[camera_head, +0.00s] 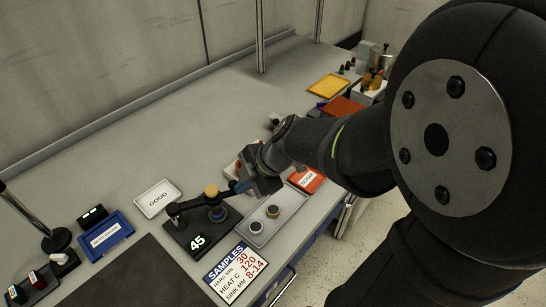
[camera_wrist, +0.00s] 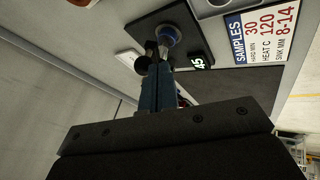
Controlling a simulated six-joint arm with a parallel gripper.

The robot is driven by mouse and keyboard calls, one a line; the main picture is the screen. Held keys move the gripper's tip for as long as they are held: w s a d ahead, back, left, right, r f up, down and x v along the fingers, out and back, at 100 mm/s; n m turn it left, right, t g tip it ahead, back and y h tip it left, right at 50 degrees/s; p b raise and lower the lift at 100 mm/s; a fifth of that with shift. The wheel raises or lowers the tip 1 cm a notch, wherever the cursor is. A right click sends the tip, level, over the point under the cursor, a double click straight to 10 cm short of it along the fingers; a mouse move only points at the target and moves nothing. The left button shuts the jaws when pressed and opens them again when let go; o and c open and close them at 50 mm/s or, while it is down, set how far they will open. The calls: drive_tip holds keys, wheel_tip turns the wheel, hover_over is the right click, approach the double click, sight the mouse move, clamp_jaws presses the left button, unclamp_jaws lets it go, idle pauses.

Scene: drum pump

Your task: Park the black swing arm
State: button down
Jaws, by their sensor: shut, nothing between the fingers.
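The black swing arm (camera_head: 192,200) sits over a black base plate (camera_head: 186,238) that shows a white "45". It reaches from a dark post (camera_head: 174,210) at the left to a tan round knob (camera_head: 211,190). A blue round piece (camera_head: 217,213) is below the knob; it also shows in the wrist view (camera_wrist: 168,34). My gripper (camera_head: 233,188), with blue fingers, is just right of the knob, shut and empty. In the wrist view the closed fingertips (camera_wrist: 156,66) are close to a dark part of the arm; I cannot tell whether they touch.
A grey tray (camera_head: 262,238) with two small round pieces lies right of the plate. A white GOOD tray (camera_head: 158,198) lies behind left, a red tray (camera_head: 308,181) right. A SAMPLES card (camera_head: 236,275) is in front. The bench behind is clear.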

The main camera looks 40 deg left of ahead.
drive_tip(key=shift+a, duration=0.1)
drive_tip(key=w+a+n+g+h, duration=0.1)
drive_tip(key=a+n, duration=0.1)
drive_tip(key=a, duration=1.9)
drive_tip(key=shift+n, duration=0.4)
drive_tip(key=shift+s+a, duration=0.1)
drive_tip(key=w+d+r, duration=0.1)
drive_tip(key=w+r, duration=0.8)
drive_tip(key=shift+w+d, duration=0.15)
